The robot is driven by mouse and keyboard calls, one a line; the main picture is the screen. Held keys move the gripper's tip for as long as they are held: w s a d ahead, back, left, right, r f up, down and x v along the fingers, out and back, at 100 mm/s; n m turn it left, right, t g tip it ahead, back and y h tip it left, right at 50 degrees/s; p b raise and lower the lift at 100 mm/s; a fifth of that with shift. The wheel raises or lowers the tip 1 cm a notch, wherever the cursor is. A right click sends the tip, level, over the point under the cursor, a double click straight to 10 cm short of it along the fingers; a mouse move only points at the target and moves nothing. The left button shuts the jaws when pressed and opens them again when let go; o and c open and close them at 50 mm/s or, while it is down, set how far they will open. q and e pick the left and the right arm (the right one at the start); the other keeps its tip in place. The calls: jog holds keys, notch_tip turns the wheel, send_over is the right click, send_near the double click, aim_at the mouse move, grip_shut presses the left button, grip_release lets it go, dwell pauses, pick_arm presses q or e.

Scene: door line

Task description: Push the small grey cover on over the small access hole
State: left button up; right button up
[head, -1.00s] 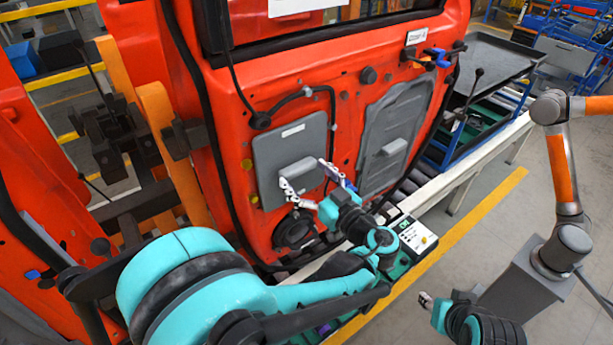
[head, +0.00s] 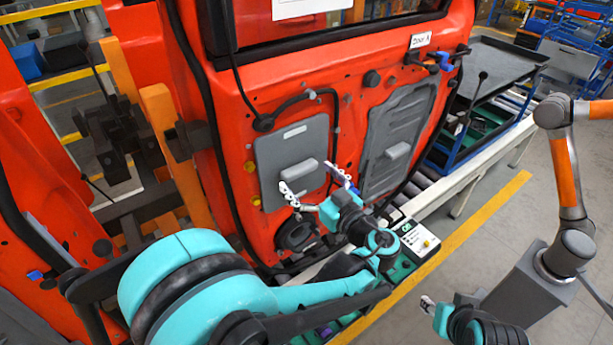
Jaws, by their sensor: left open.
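The small grey cover (head: 284,144) is a flat plate with a block handle and a white label. It lies against the lower left of the red door (head: 345,135), over the place of the small access hole, which is hidden. I cannot tell whether its edge is fully flush. My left gripper (head: 305,175) is open, with its fingers on either side of the handle (head: 303,173); contact is unclear. My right gripper (head: 427,304) is at the bottom edge, away from the door, mostly out of view.
A larger grey cover (head: 395,140) sits on the door to the right. A black cable (head: 263,122) runs beside the small cover, and a round black speaker (head: 296,234) is below it. A green-and-white box (head: 416,238) stands below the door. Another orange-grey arm (head: 566,180) stands at right.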

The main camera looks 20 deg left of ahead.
pick_arm(q)
jog(key=v, duration=0.7)
notch_tip(320, 180, up, 10)
jog(key=shift+a, duration=0.2)
